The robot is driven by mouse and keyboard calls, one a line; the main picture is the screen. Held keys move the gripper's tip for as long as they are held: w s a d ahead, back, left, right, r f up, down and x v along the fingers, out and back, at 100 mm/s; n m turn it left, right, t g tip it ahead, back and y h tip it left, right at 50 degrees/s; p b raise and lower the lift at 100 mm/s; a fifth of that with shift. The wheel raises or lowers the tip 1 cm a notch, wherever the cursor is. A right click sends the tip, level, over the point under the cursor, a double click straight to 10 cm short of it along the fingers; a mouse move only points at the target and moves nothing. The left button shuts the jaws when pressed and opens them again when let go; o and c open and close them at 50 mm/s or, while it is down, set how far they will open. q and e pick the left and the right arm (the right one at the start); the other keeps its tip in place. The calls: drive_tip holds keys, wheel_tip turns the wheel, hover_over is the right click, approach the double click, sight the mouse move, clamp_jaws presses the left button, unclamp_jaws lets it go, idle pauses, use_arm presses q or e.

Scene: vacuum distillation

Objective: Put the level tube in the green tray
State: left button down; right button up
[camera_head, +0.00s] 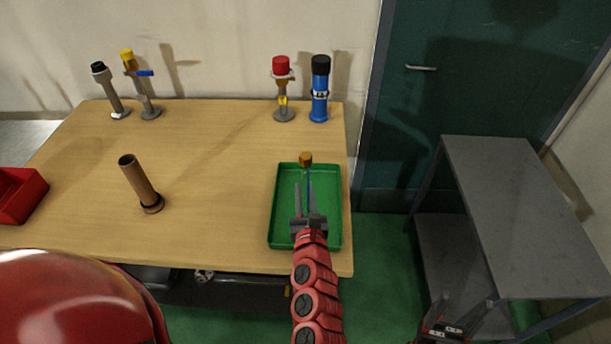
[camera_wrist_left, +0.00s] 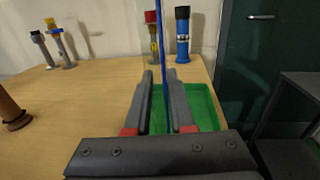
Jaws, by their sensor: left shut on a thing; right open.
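The level tube (camera_head: 306,159) is a thin blue rod with an orange-brown cap on top. My left gripper (camera_head: 304,188) is shut on it and holds it upright over the green tray (camera_head: 274,215). In the left wrist view the blue rod (camera_wrist_left: 163,60) runs up between the two fingers (camera_wrist_left: 162,98), with the green tray (camera_wrist_left: 213,108) beyond and below. The tube's lower end is hidden, so I cannot tell whether it touches the tray floor. My right gripper (camera_head: 458,314) is open and empty at the bottom right, beside the table.
A brown tube on a base (camera_head: 141,183) stands mid-table. A red bin (camera_head: 20,193) is at the left edge. Several fittings stand at the back, including a blue cylinder (camera_head: 319,95) and a red-topped one (camera_head: 282,90). A grey side table (camera_head: 520,210) is at right.

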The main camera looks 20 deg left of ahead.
use_arm(q)
drive_tip(key=w+a+f, duration=0.2)
drive_tip(key=w+f, duration=0.2)
drive_tip(key=w, duration=0.4)
drive_tip(key=shift+a+f+p, duration=0.15)
drive_tip(key=shift+a+p, duration=0.05)
drive_tip(key=shift+p, duration=0.1)
drive_tip(key=shift+s, duration=0.1)
drive_tip(key=shift+f+b, duration=0.25)
drive_tip(key=shift+b, duration=0.05)
drive_tip(key=c, duration=0.8)
unclamp_jaws()
drive_tip(key=shift+r, duration=0.1)
drive_tip(key=shift+o, duration=0.2)
drive_tip(key=shift+d+r+p, duration=0.1)
drive_tip(key=shift+r+p, duration=0.1)
drive_tip(key=shift+p, duration=0.1)
